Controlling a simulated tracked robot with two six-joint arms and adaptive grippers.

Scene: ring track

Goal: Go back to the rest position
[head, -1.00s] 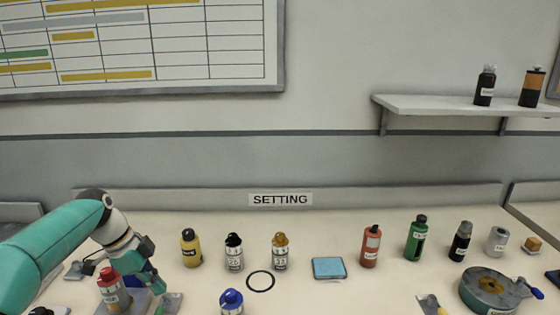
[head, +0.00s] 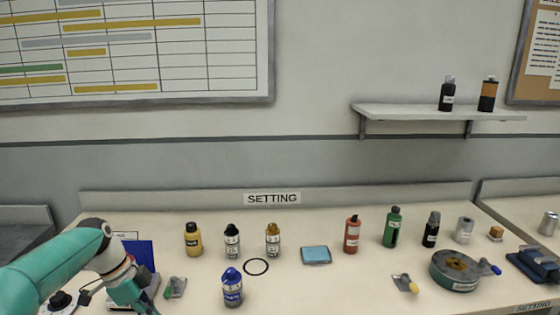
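My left arm comes in from the left, with its teal forearm angled down over the table's left end. My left gripper (head: 147,304) is low at the bottom edge of the view, partly cut off, beside a grey base with a blue upright panel (head: 141,256). Its fingertips are not clear, so I cannot tell whether it is open or shut. I see no object in it. My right gripper is out of view.
The table (head: 330,290) holds a blue bottle (head: 232,288), a yellow bottle (head: 193,240), several other bottles, a black ring (head: 256,267), a light blue pad (head: 316,255) and a round grey-green device (head: 455,271). The front middle is mostly clear.

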